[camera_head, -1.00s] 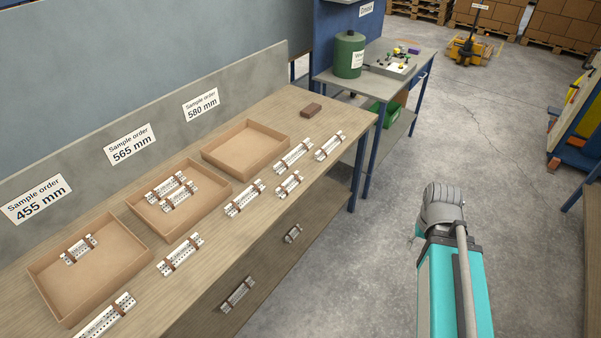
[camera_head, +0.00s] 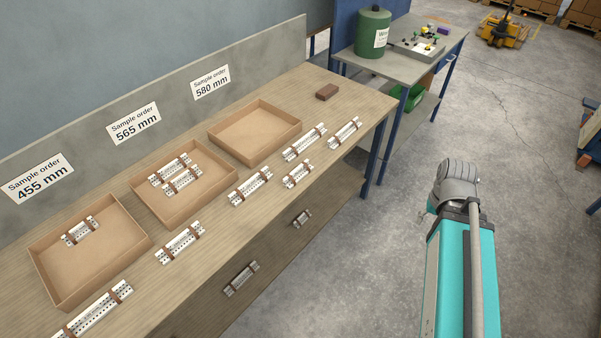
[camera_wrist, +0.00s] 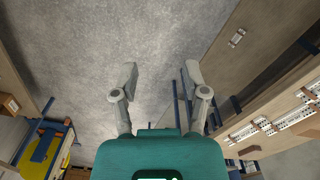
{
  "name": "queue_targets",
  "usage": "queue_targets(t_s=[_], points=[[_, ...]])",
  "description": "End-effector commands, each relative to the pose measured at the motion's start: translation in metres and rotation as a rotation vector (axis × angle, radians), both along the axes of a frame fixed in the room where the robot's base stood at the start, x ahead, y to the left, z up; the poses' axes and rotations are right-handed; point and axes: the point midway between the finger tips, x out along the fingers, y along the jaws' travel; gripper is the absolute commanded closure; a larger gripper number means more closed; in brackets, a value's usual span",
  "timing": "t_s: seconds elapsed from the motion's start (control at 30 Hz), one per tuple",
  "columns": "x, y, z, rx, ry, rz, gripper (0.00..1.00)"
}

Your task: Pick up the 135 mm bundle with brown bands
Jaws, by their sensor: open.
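Several white perforated bundles with brownish bands lie on the workbench (camera_head: 215,215). A short bundle (camera_head: 298,174) lies near the front edge, beside longer bundles (camera_head: 304,142), (camera_head: 344,132) and (camera_head: 250,187). Two more bundles (camera_head: 180,243), (camera_head: 92,312) lie toward the near left. Lengths cannot be read, so I cannot tell which is 135 mm. My gripper (camera_wrist: 160,80) is open and empty over the floor in the wrist view, with bundles (camera_wrist: 290,117) at the right edge. In the head view my arm stands right of the bench and hides the fingers.
The left tray (camera_head: 130,268) holds one short bundle (camera_head: 80,231); the middle tray (camera_head: 215,207) holds two bundles. The right tray (camera_head: 256,133) is empty. A brown block (camera_head: 327,91) lies behind. A second table (camera_head: 400,67) carries a green canister (camera_head: 373,32). Floor right of the bench is clear.

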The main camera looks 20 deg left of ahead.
Motion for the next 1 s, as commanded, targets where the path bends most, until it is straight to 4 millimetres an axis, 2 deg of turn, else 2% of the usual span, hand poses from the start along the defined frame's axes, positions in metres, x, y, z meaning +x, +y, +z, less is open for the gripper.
queue_targets(t_s=[0.27, 0.43, 0.67, 1.0], points=[[0.001, 0.002, -0.002, -0.006, -0.001, 0.015, 0.42], [0.009, 0.010, -0.009, -0.039, -0.006, 0.090, 0.42], [0.028, 0.041, -0.027, -0.143, -0.017, 0.328, 0.42], [0.061, 0.107, -0.053, -0.368, -0.019, 0.806, 0.42]])
